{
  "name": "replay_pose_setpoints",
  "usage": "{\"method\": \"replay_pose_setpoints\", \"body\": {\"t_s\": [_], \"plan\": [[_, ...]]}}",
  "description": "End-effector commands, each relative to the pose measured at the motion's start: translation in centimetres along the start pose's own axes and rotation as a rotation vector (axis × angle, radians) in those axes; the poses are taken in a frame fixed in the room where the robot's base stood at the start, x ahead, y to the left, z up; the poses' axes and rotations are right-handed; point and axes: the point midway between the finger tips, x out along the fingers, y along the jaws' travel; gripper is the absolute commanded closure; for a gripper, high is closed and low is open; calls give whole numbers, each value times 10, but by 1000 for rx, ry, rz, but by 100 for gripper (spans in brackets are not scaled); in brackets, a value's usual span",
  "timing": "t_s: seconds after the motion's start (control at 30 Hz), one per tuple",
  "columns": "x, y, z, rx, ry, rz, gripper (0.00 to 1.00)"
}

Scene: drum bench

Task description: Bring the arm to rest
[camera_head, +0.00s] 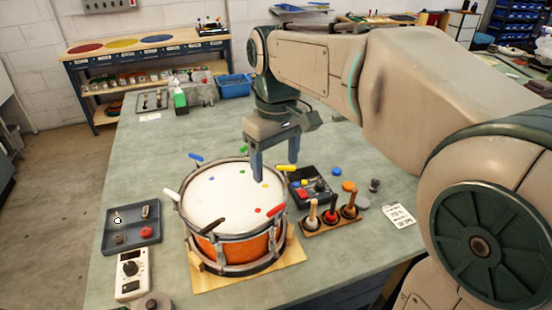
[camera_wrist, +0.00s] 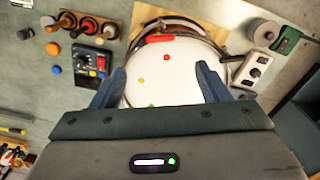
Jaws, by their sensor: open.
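My gripper (camera_head: 276,167) is open, with its two fingers pointing down and nothing between them. In the head view it hangs over the far right part of the drum (camera_head: 222,190). The arm reaches in from the right and is bent at the elbow. The drum has a white head, an orange shell and metal hardware. In the wrist view the two fingers (camera_wrist: 160,74) stand apart with the white drum head (camera_wrist: 170,88) beyond them. I cannot tell the exact height of the fingertips above the drum.
The drum stands on a wooden board (camera_head: 212,283), with coloured pegs around its rim. A rack of handled tools (camera_head: 329,223) and a dark box with buttons (camera_head: 309,187) stand to its right. A grey tray (camera_head: 148,233) and a white meter (camera_head: 131,272) lie left. The bench behind the drum is mostly clear.

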Motion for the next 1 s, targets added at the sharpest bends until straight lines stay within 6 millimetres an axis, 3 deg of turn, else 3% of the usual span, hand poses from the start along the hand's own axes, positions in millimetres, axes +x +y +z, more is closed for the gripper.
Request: {"method": "replay_pose_setpoints", "body": {"t_s": [0.4, 0.53, 0.67, 0.9, 1.0], "plan": [[-1, 0, 0, 0, 0, 0, 31], [3, 4, 10, 33, 12, 7, 31], [16, 13, 41, 141, 54, 27, 31], [62, 25, 120, 421, 171, 67, 31], [80, 25, 144, 512, 212, 77, 31]]}}
